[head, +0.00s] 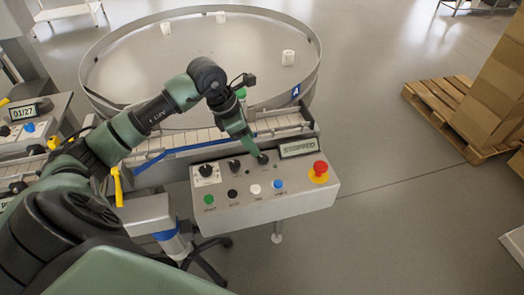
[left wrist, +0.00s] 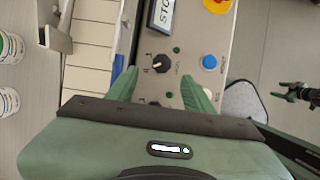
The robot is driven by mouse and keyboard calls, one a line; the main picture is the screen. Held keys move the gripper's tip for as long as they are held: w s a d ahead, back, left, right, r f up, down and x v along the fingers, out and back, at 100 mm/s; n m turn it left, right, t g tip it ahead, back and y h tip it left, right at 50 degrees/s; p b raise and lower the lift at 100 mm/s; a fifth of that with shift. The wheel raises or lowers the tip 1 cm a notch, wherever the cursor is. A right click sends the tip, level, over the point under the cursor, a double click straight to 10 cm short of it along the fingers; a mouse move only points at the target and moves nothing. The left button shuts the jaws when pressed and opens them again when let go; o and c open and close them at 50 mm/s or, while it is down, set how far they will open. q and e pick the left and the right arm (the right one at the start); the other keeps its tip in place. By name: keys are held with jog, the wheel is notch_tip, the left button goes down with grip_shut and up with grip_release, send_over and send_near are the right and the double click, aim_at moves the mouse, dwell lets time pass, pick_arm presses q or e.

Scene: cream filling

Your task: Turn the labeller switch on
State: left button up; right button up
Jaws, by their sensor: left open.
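The grey control panel (head: 300,200) has a row of three black rotary switches: a left one (head: 205,171), a middle one (head: 235,165) and a right one (head: 262,158). Their labels are too small to read. My left gripper (head: 256,152) points down at the right switch. In the left wrist view my left gripper (left wrist: 158,72) is open, and that switch (left wrist: 160,62) lies between and just beyond the fingertips. I cannot tell whether the fingers touch it. The display (head: 300,148) reads "STOPPED".
Green (head: 208,200), black (head: 232,194), white (head: 255,189) and blue (head: 278,184) buttons line the panel's front. A red emergency stop (head: 319,170) is at its right. A conveyor (head: 190,138) and round table (head: 318,75) stand behind.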

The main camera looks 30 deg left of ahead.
aim_at(262, 157)
pick_arm(q)
jog(key=p+x, duration=0.1)
jog(key=x, duration=0.6)
jog(key=shift+s+d+p, duration=0.1)
jog(key=shift+p, duration=0.2)
grip_shut()
